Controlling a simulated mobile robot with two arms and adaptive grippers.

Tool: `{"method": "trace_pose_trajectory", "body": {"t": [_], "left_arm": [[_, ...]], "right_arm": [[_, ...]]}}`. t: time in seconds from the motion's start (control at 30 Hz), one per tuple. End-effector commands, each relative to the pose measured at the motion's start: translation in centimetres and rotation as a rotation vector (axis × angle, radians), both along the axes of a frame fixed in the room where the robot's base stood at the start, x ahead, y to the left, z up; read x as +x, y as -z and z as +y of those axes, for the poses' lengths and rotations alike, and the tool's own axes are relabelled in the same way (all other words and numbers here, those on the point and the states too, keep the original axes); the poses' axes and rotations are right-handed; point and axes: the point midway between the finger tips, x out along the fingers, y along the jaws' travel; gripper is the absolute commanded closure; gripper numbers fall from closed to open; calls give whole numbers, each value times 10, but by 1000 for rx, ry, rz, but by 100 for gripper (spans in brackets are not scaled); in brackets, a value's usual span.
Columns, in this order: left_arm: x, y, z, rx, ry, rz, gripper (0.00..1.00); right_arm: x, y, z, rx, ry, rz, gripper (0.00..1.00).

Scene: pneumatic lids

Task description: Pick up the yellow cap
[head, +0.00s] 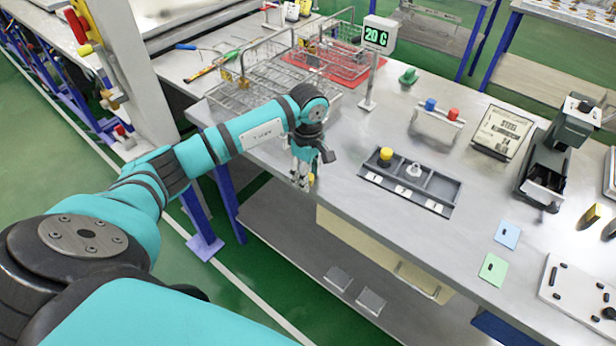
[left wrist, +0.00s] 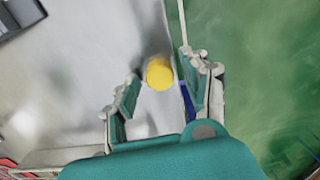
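A yellow cap (left wrist: 159,73) stands near the table's front edge and shows between the fingertips of my left gripper in the left wrist view. In the head view only a bit of this cap (head: 311,178) shows beside the fingers. My left gripper (head: 301,180) points down there with its fingers open on both sides of the cap, with gaps visible. I cannot tell how far above the cap the fingers are. Another yellow piece (head: 386,154) sits in the left compartment of a grey tray (head: 447,189). My right gripper is not in view.
A white piece (head: 413,170) is in the tray's middle. Wire baskets (head: 262,88) and a scale display (head: 378,37) stand behind my left arm. A red-and-blue-knobbed stand (head: 437,116) is behind the tray. Bare table lies between cap and tray; the front edge is close.

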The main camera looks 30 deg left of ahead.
Motion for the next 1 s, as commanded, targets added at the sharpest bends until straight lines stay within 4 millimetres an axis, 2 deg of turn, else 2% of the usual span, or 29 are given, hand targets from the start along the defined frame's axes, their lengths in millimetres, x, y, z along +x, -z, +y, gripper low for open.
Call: {"method": "trace_pose_trajectory", "body": {"t": [0.03,0.2,0.63,0.87,1.0], "left_arm": [[0,0,0,0,0,0,62],[0,0,0,0,0,0,82],[1,-5,0,0,-1,-3,82],[2,-32,0,1,1,-7,82],[-26,-34,2,4,3,0,82]], "right_arm": [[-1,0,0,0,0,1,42],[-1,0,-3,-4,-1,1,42],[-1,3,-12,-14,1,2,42],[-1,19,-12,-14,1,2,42],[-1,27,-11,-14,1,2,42]]}}
